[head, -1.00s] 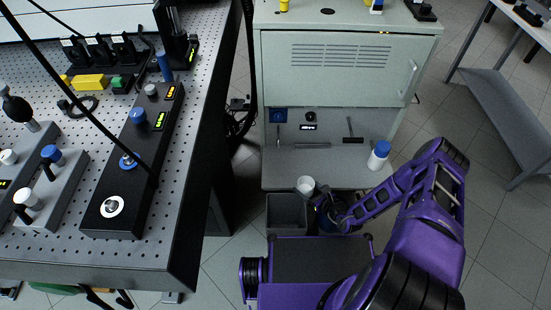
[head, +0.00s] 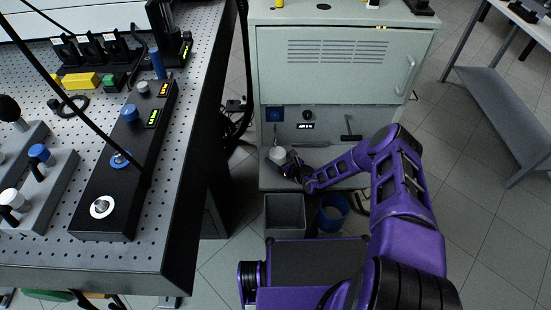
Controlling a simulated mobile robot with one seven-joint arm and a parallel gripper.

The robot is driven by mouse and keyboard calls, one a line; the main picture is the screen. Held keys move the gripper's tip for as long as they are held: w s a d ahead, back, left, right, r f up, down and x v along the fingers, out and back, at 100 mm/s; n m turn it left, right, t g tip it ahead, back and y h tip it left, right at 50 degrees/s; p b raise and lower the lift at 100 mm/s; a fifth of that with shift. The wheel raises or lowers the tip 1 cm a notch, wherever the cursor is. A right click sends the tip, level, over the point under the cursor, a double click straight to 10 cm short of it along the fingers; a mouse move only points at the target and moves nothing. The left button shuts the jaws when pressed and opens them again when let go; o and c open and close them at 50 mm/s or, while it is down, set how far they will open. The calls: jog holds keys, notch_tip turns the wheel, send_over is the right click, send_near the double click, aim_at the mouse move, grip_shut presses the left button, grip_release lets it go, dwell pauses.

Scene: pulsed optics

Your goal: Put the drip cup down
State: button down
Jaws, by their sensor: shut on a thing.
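The drip cup (head: 277,154) is a small white cup, seen at the left part of the low grey shelf (head: 330,183) of the cabinet. My gripper (head: 285,160) is shut on it from the right side. The cup looks upright. Whether its base touches the shelf cannot be told, as my gripper and wrist hide part of it.
A grey bin (head: 285,214) and a blue round bin (head: 333,213) stand on the floor before the shelf. The cabinet (head: 340,70) has a black-handled tool (head: 350,128) on its lower panel. The perforated optics table (head: 180,210) stands at the left.

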jog(key=shift+w+a+f+b, duration=0.4)
jog(key=shift+w+a+f, duration=0.1)
jog(key=shift+w+f, duration=0.2)
jog(key=shift+f, duration=0.2)
grip_release()
jog(key=shift+d+r, duration=0.1)
jog(key=shift+r, duration=0.1)
jog(key=p+v, duration=0.3)
jog(key=v, duration=0.8)
jog(key=shift+s+d, duration=0.2)
jog(key=shift+s, duration=0.15)
jog(key=shift+r, duration=0.1)
